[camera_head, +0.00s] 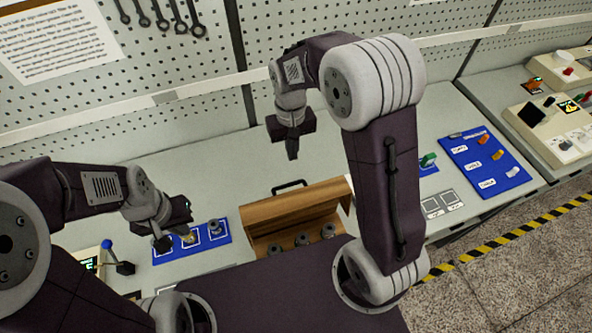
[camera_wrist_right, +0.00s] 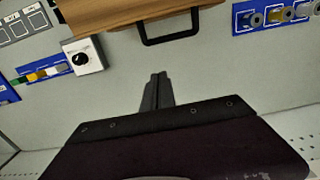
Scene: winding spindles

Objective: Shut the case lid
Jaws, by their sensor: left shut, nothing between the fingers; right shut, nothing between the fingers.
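The wooden case (camera_head: 262,240) stands on the bench in the head view, with several grey spindles (camera_head: 302,240) showing inside. Its lid (camera_head: 292,207) is raised and tilted, and a black handle (camera_head: 289,184) sticks out at its far edge. The handle also shows in the right wrist view (camera_wrist_right: 168,41), below the wood (camera_wrist_right: 130,14). My right gripper (camera_head: 292,152) is shut and empty, above and behind the case, apart from the handle; its fingers show in the right wrist view (camera_wrist_right: 156,92). My left gripper (camera_head: 172,240) is shut and empty, left of the case by the blue mat.
The blue mat (camera_head: 219,240) holds spindles in marked squares, left of the case. A second blue board (camera_head: 465,150) with coloured pieces lies at the right. A pegboard wall stands behind the bench. A white box with a black knob (camera_wrist_right: 82,58) shows in the right wrist view.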

